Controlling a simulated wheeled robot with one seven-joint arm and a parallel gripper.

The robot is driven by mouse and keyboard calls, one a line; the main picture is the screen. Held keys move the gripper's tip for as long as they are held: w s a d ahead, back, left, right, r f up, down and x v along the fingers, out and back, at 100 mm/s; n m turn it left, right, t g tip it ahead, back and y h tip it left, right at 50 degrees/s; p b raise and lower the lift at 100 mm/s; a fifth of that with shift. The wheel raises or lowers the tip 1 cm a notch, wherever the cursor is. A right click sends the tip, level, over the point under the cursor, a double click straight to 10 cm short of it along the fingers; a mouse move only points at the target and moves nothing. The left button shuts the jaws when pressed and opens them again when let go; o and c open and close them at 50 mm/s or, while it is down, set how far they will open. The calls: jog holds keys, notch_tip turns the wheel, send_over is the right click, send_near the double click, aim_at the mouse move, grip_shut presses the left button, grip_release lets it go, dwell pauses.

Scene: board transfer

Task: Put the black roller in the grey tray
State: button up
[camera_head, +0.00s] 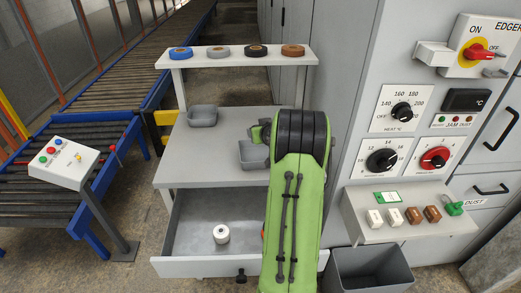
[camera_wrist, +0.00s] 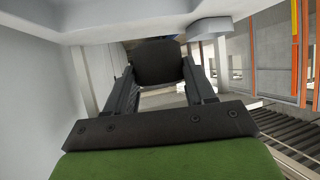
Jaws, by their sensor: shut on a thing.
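My gripper (camera_wrist: 158,74) is shut on a dark, rounded block, the black roller (camera_wrist: 158,62), in the wrist view. The roller sits between the fingertips, clear of any surface that I can see around it. In the head view my green arm covers most of the gripper, and the roller is hidden. Two small grey trays stand on the workbench: one grey tray (camera_head: 202,116) at the back left looks empty. The other grey tray (camera_head: 252,156) is beside my arm, partly covered by it, and its inside shows only in part.
A shelf (camera_head: 230,59) with several coloured rolls spans above the workbench (camera_head: 200,155). An open drawer (camera_head: 190,250) below holds a white roller (camera_head: 222,234). A control cabinet (camera_head: 350,110) and a dark grey bin (camera_head: 368,276) stand at right, a conveyor (camera_head: 95,105) at left.

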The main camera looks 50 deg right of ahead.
notch_tip(320, 180, down, 9)
jog(key=shift+s+a+r+b, duration=0.1)
jog(key=shift+a+r+b, duration=0.1)
jog(key=shift+b, duration=0.65)
jog(key=o, duration=1.1)
jog(key=shift+r, duration=0.1)
